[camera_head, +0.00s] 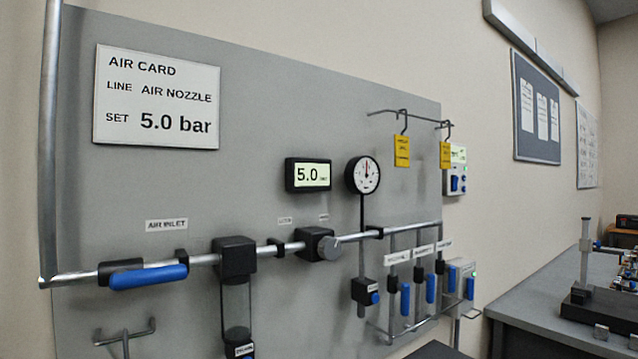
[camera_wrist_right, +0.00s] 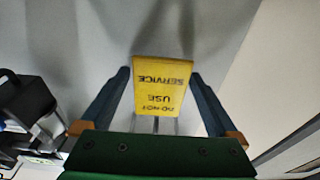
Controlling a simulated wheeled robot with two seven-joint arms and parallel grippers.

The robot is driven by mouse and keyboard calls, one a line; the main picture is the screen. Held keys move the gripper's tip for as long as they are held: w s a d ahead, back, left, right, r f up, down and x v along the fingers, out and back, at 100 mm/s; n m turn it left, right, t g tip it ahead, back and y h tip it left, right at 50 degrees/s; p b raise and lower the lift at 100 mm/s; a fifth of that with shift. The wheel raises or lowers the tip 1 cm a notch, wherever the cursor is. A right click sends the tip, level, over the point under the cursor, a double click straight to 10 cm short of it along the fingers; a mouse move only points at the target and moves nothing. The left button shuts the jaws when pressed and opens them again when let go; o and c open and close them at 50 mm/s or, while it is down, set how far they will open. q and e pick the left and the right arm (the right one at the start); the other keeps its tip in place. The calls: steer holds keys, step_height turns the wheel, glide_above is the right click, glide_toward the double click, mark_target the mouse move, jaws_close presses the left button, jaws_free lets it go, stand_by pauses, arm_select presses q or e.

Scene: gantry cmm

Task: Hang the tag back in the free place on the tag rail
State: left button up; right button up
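In the head view the tag rail (camera_head: 382,111) is a thin bar high on the grey panel's right part. Two yellow tags hang from it on dark hooks, a left tag (camera_head: 402,151) and a right tag (camera_head: 445,155). The rail's left end is bare. In the right wrist view a yellow tag (camera_wrist_right: 163,85) reads "DO NOT USE SERVICE", upside down. It sits between the fingers of my right gripper (camera_wrist_right: 162,72), whose tips appear to touch its two side edges. Its hook is not clearly seen. Neither gripper shows in the head view.
The grey panel (camera_head: 255,110) carries a pipe (camera_head: 205,259) with valves, a gauge (camera_head: 363,175) and a display (camera_head: 308,175). A small bracket (camera_head: 125,334) is at its lower left. A bench (camera_head: 535,300) stands at right. Around the rail the panel is clear.

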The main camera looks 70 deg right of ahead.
steer(key=c, duration=0.8)
steer(key=shift+o, duration=0.2)
steer(key=shift+r+p, duration=1.2)
steer(key=shift+r, duration=0.3)
steer(key=shift+a, duration=0.1)
steer(key=r+v, duration=0.1)
steer(key=v, duration=0.9)
steer(key=shift+r, duration=0.2)
